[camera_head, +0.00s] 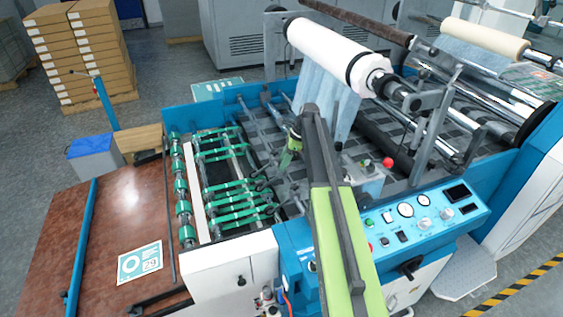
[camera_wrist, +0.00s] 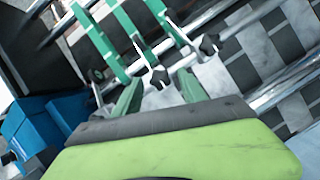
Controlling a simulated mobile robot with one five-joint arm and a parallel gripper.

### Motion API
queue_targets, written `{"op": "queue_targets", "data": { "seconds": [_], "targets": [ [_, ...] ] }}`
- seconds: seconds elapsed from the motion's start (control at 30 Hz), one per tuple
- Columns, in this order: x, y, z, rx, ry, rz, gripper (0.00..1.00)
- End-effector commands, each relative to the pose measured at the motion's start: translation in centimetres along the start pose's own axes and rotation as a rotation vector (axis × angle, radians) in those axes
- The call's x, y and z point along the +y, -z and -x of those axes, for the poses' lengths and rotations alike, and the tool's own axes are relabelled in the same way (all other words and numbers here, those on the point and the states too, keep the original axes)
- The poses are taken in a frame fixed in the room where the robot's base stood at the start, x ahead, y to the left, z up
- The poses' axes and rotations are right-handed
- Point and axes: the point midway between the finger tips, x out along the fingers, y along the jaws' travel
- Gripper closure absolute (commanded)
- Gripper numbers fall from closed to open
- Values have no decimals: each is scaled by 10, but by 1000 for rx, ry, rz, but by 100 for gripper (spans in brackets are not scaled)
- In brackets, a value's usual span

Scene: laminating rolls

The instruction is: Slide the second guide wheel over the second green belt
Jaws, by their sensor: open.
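Several green belts (camera_head: 232,186) run across the feed table between the roller with green wheels at left and the rods at right. In the wrist view, green belts (camera_wrist: 96,42) run along the upper left and top. Guide wheel assemblies with pale arms and black knobs (camera_wrist: 159,78) sit by the belt ends; another knob (camera_wrist: 210,45) is up and right. Which wheel and belt are second, I cannot tell. My gripper (camera_head: 288,160) is above the right side of the belts. In the wrist view, my gripper (camera_wrist: 158,92) is open, its fingers on either side of the nearer knob; contact is unclear.
Metal rods (camera_wrist: 285,85) cross the right side of the wrist view. In the head view, a large white roll (camera_head: 325,52) hangs above and behind my arm. A control panel (camera_head: 415,222) stands at right. The brown table (camera_head: 105,215) at left is mostly clear.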

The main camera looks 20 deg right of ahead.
Motion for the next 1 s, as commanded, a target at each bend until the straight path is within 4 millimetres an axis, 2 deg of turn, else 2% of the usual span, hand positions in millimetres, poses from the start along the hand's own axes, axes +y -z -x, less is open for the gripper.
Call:
{"op": "queue_targets", "data": {
  "seconds": [0.17,0.37,0.9,1.0],
  "targets": [
    [0,0,3,0,0,0,51],
    [0,-2,26,0,0,-1,51],
    [0,-5,152,0,0,-1,51],
    [0,-3,169,0,0,0,51]
  ]
}}
